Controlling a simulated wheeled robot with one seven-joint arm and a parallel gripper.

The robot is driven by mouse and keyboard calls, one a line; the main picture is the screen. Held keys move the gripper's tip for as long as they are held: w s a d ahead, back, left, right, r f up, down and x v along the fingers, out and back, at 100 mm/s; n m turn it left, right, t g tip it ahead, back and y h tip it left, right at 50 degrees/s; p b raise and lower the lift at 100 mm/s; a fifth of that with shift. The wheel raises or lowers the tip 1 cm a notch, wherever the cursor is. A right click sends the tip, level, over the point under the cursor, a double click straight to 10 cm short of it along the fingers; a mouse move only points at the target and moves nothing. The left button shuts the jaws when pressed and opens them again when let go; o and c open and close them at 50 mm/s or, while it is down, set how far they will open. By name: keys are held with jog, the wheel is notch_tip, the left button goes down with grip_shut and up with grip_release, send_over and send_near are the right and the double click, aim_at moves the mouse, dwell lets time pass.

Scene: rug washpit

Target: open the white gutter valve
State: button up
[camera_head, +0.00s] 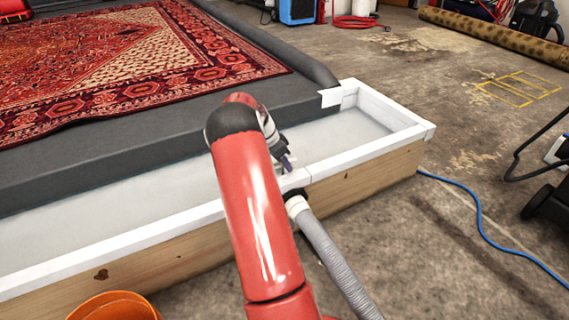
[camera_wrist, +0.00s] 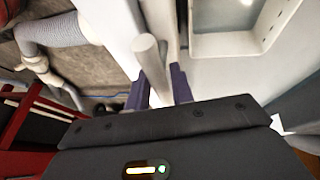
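The white gutter valve shows in the wrist view as a pale round handle (camera_wrist: 149,58), its stem running down between my fingers. My gripper (camera_wrist: 161,88) has two purple fingers, one on each side of the handle. The gap between them is narrow and looks filled by the white handle, so they appear shut on it. In the head view my gripper (camera_head: 287,163) is at the near wall of the white gutter (camera_head: 375,150), just above the hose outlet. My red arm hides most of the valve there. How far the valve is turned cannot be told.
A grey ribbed hose (camera_head: 332,257) leaves the gutter's outside below my gripper. A patterned rug (camera_head: 130,60) lies on the dark washing bed behind the gutter. An orange bucket (camera_head: 115,307) stands at front left. A blue cable (camera_head: 483,222) crosses the floor at right.

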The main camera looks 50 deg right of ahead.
aim_at(291, 162)
grip_shut()
notch_tip(291, 162, up, 5)
jog(key=p, duration=0.2)
jog(key=shift+p, duration=0.3)
jog(key=shift+o, duration=1.9)
grip_release()
jog(key=shift+f, duration=0.1)
